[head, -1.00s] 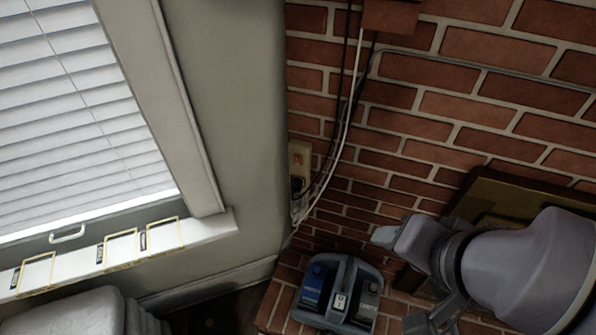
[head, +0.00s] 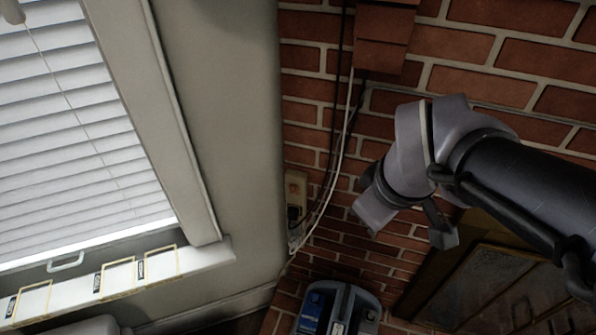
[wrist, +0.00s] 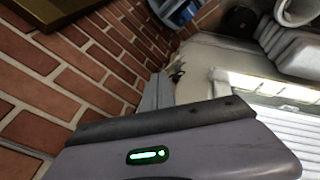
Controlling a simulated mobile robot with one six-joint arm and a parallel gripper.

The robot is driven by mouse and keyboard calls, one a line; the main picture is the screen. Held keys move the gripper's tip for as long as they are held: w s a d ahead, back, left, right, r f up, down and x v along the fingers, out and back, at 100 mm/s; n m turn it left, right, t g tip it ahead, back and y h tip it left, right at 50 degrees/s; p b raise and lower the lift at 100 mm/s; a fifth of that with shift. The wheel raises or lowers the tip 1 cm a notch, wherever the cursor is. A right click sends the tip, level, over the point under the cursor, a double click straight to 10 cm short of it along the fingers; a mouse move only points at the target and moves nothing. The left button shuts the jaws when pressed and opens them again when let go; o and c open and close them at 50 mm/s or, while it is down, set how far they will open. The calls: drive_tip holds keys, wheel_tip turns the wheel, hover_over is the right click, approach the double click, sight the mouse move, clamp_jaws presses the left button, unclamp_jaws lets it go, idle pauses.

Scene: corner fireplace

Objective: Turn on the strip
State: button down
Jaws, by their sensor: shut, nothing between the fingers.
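The strip (head: 296,196) is a small beige power strip mounted upright on the brick wall, close to the corner with the grey wall. A reddish switch shows at its upper part, and a dark plug sits in its lower part. My gripper (head: 370,208) is shut and empty, to the right of the strip and apart from it in the head view. In the wrist view the shut grey fingers (wrist: 155,92) stick out beyond the gripper body with its green light. Small pale and dark shapes lie past them, too small to tell whether they are the strip.
Black and white cables (head: 338,130) run down the brick wall beside the strip. A blue and grey caddy (head: 338,310) stands below on the brick ledge. A dark framed panel (head: 470,280) is at lower right. The window (head: 75,130) and its sill are at left.

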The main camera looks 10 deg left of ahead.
sight(291, 190)
drive_tip(key=w+a+f+n+p, duration=0.1)
drive_tip(key=w+a+f+n, duration=0.2)
drive_tip(key=a+n, duration=0.3)
drive_tip(key=w+a+f+n+h, duration=0.1)
drive_tip(key=w+a+f+n, duration=0.3)
drive_tip(key=a+n, duration=0.3)
drive_tip(key=w+a+f+n+p, duration=0.1)
drive_tip(key=w+a+f+n, duration=0.3)
drive_tip(key=n, duration=0.7)
drive_tip(key=w+a, duration=0.1)
drive_tip(key=a, duration=0.1)
drive_tip(key=shift+a+p, duration=0.35)
drive_tip(key=shift+a, duration=0.05)
drive_tip(key=shift+f, duration=0.1)
drive_tip(key=w+f+b, duration=0.1)
drive_tip(key=w+f, duration=0.1)
drive_tip(key=f, duration=0.1)
drive_tip(key=w+f+b, duration=0.2)
drive_tip(key=w, duration=0.1)
drive_tip(key=w+d+f+b, duration=0.1)
drive_tip(key=w+f+b, duration=0.1)
drive_tip(key=w+f, duration=0.1)
drive_tip(key=shift+d+f, duration=0.1)
drive_tip(key=shift+f, duration=0.2)
drive_tip(key=shift+r, duration=0.1)
